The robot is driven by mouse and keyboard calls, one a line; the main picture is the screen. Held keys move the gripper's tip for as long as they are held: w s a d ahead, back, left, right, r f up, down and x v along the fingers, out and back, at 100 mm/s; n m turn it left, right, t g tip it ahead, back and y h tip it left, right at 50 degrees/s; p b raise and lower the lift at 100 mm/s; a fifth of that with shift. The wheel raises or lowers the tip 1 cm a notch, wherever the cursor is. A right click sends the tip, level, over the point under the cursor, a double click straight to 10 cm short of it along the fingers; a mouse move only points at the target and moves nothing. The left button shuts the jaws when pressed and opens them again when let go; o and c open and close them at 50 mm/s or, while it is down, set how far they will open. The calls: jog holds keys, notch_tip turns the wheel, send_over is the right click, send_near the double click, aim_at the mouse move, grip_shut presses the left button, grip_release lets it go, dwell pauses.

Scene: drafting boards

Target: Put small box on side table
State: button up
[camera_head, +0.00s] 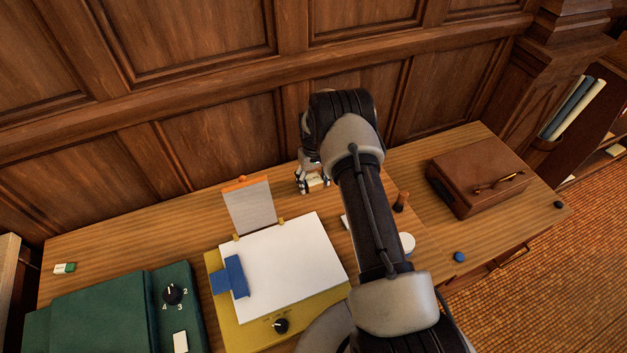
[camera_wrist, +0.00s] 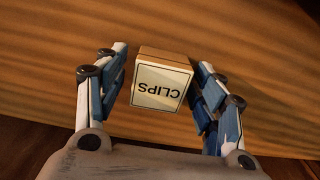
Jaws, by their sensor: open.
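The small box (camera_wrist: 162,82) is cream-coloured with brown sides and is lettered "CLIPS". It stands on the wooden desk top (camera_wrist: 60,45) in the wrist view. My gripper (camera_wrist: 164,80) is open, with one finger on each side of the box. A narrow gap shows at the left finger, and the right finger is very close to the box; I cannot tell if it touches. In the head view the box (camera_head: 315,180) shows between the fingers of my gripper (camera_head: 313,186), near the wall at the back of the desk. I cannot make out a separate side table.
A yellow drafting board (camera_head: 215,262) with white paper and an upright note sheet (camera_head: 250,207) lies left of my arm. A green case (camera_head: 95,310) is at front left. A brown leather case (camera_head: 475,170) is at right. The wood-panelled wall (camera_head: 215,140) is close behind.

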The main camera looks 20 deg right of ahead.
jog(key=shift+r, duration=0.15)
notch_tip(320, 180, up, 12)
jog(key=p, duration=0.2)
notch_tip(320, 180, up, 15)
jog(key=t, duration=0.1)
send_over(313, 179)
jog(key=s+a, duration=0.3)
jog(key=s+a+r+t, duration=0.1)
jog(key=s+a+r, duration=0.3)
jog(key=s+r, duration=0.55)
jog(key=s+a+r+t, duration=0.2)
jog(key=s+a+r, duration=0.2)
jog(key=s+r, duration=0.7)
jog(key=s+a+f, duration=0.1)
jog(key=s+f, duration=0.2)
jog(key=s, duration=1)
jog(key=shift+s+a+f+t, duration=0.15)
jog(key=shift+f+t, duration=0.15)
jog(key=shift+f, duration=0.05)
